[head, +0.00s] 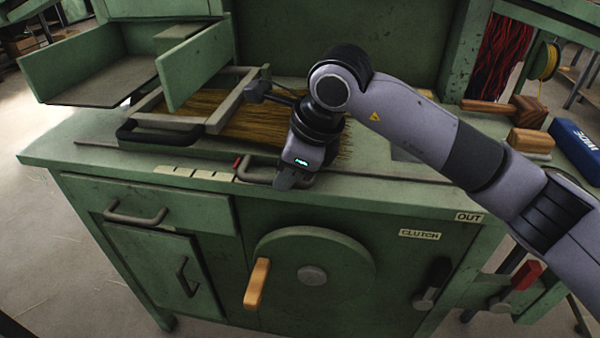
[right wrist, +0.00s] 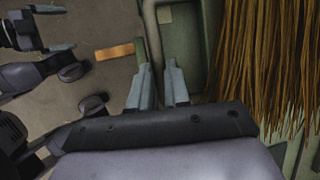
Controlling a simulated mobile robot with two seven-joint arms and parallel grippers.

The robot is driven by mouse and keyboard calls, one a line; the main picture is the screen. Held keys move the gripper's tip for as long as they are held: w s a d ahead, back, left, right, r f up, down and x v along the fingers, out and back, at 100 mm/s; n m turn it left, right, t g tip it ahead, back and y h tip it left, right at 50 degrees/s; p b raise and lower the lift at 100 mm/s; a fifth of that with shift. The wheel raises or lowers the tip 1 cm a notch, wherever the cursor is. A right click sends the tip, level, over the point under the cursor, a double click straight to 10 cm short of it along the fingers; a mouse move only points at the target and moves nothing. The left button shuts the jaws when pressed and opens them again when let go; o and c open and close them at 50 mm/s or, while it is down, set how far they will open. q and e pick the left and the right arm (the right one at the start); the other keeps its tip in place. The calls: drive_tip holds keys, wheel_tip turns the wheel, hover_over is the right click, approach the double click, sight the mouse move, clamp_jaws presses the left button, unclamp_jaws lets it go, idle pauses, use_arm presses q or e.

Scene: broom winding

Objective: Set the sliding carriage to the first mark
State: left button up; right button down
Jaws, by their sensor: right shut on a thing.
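The sliding carriage shows by its dark loop handle (head: 258,174) and a small red pointer (head: 237,163) at the front of the green bench. The pointer stands by the right end of a row of cream mark plates (head: 195,173); their lettering is too small to read. My right gripper (head: 287,182) is shut on the handle's right part. In the right wrist view the grey handle bar (right wrist: 150,50) runs down between my right fingers (right wrist: 157,85). My left gripper (right wrist: 68,28) shows at the upper left of that view, fingers apart and empty; it is outside the head view.
Broom bristles (head: 230,115) lie behind the handle under a grey frame (head: 205,123). A wheel (head: 313,270) with a wooden crank handle (head: 257,284) is on the bench front below. A brush (head: 530,142) and blue box (head: 577,149) lie at the right.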

drive_tip(key=c, duration=1.1)
unclamp_jaws()
drive_tip(key=v, duration=0.7)
drive_tip(key=shift+r, duration=0.1)
